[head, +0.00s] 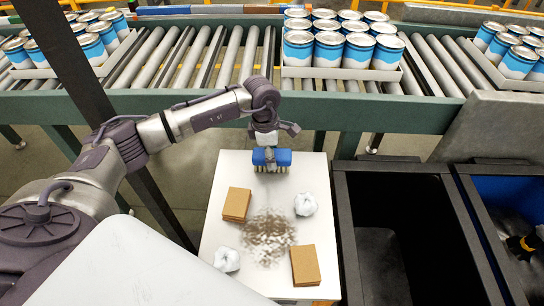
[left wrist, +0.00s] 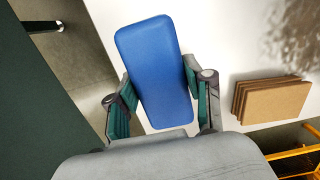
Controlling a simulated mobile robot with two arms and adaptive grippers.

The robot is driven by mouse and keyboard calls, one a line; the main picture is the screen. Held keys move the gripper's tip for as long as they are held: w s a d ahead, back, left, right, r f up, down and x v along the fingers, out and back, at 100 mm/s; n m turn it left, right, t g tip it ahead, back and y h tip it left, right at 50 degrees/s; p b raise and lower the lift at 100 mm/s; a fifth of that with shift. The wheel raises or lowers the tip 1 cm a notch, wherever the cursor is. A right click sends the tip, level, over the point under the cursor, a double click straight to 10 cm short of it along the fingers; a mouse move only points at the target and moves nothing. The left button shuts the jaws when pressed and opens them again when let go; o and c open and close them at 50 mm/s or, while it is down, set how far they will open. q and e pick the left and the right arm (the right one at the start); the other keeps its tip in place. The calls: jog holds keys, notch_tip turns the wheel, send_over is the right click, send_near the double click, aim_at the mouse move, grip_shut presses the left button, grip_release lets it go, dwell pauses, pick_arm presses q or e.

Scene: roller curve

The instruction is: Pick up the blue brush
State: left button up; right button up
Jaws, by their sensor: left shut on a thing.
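The blue brush (head: 283,158) has a blue block body and pale bristles pointing down. In the head view it is at the far edge of the white table. My left gripper (head: 268,152) comes down on it from above. In the left wrist view the brush (left wrist: 158,70) lies between the two fingers of my left gripper (left wrist: 158,105), which are shut on its sides. I cannot tell whether the bristles touch the table. My right gripper is not in view.
The white table (head: 225,180) holds brown pads (head: 236,204) (head: 305,265), crumpled white wads (head: 305,204) (head: 227,259) and a brown dirt patch (head: 268,237). A black bin (head: 345,215) and a blue-lined bin (head: 500,195) stand right. A roller conveyor (head: 230,60) with can trays (head: 345,74) runs behind.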

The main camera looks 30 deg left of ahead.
pick_arm(q)
notch_tip(320, 180, up, 4)
jog(key=shift+w+f+b, duration=0.1)
jog(key=shift+f+b, duration=0.15)
jog(key=shift+b, duration=0.3)
jog(key=w+d+r+b, duration=0.2)
jog(key=w+d+r, duration=0.4)
jog(key=d, duration=0.3)
jog(key=shift+w+d+r+b, duration=0.15)
jog(key=shift+d+r+b, duration=0.2)
jog(key=shift+r, duration=0.3)
